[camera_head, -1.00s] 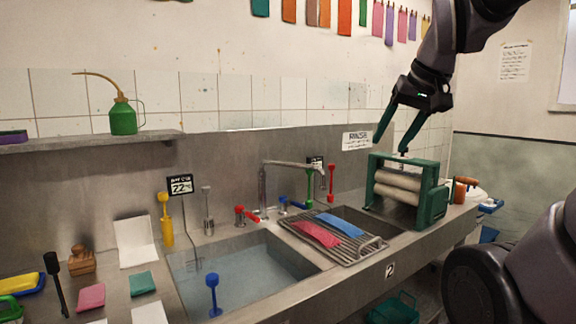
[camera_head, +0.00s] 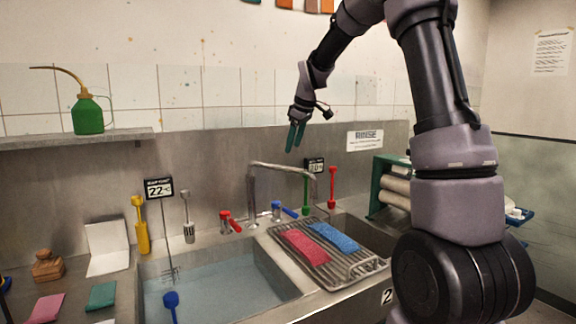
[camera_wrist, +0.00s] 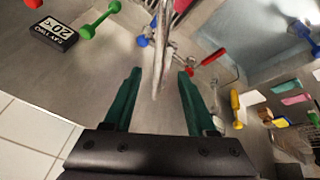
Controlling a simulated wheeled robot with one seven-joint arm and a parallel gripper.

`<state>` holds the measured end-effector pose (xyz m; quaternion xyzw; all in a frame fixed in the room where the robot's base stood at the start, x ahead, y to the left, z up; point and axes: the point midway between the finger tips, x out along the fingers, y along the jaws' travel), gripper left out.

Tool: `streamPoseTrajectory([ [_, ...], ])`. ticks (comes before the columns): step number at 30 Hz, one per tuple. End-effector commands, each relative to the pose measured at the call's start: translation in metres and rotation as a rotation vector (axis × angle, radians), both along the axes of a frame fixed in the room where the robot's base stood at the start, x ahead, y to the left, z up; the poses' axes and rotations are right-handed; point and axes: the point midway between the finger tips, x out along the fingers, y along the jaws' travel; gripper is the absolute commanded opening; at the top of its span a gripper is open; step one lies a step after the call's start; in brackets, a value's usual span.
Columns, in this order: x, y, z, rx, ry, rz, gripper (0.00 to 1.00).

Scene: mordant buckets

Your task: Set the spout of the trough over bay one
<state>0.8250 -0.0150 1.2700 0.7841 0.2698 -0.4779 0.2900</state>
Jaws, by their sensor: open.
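The metal spout (camera_head: 285,167) rises from the back ledge of the trough and arches to the right, toward the draining rack over the right-hand bay. My gripper (camera_head: 295,138) is open and empty, pointing down above the spout in the head view. In the wrist view the spout (camera_wrist: 163,45) lies between the open green fingers of my gripper (camera_wrist: 158,75); I cannot tell how far beyond the fingertips it is. The left basin (camera_head: 215,288) holds bluish water. A plate marked 2 (camera_head: 387,296) is on the front of the right-hand bay; no number shows on the left one.
Red (camera_head: 229,221) and blue (camera_head: 284,210) tap handles flank the spout's base. Green (camera_head: 306,192) and red (camera_head: 332,188) upright handles and a small sign (camera_head: 314,166) stand behind it. A ridged rack (camera_head: 345,272) bears red and blue cloths. A roller wringer (camera_head: 378,187) stands at right, partly hidden.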

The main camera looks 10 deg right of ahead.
Motion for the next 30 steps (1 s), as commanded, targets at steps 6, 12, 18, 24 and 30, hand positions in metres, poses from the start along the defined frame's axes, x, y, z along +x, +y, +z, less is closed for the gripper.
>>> streamPoseTrajectory([
  [6, 0.016, 0.007, -0.040, 0.000, 0.004, -0.001, 0.57],
  [12, 0.029, 0.011, -0.068, 0.001, 0.003, -0.001, 0.57],
  [18, 0.034, 0.013, -0.081, 0.002, 0.001, -0.002, 0.57],
  [24, 0.035, 0.013, -0.082, 0.002, 0.001, -0.004, 0.57],
  [30, 0.035, 0.013, -0.081, 0.002, 0.001, -0.004, 0.11],
])
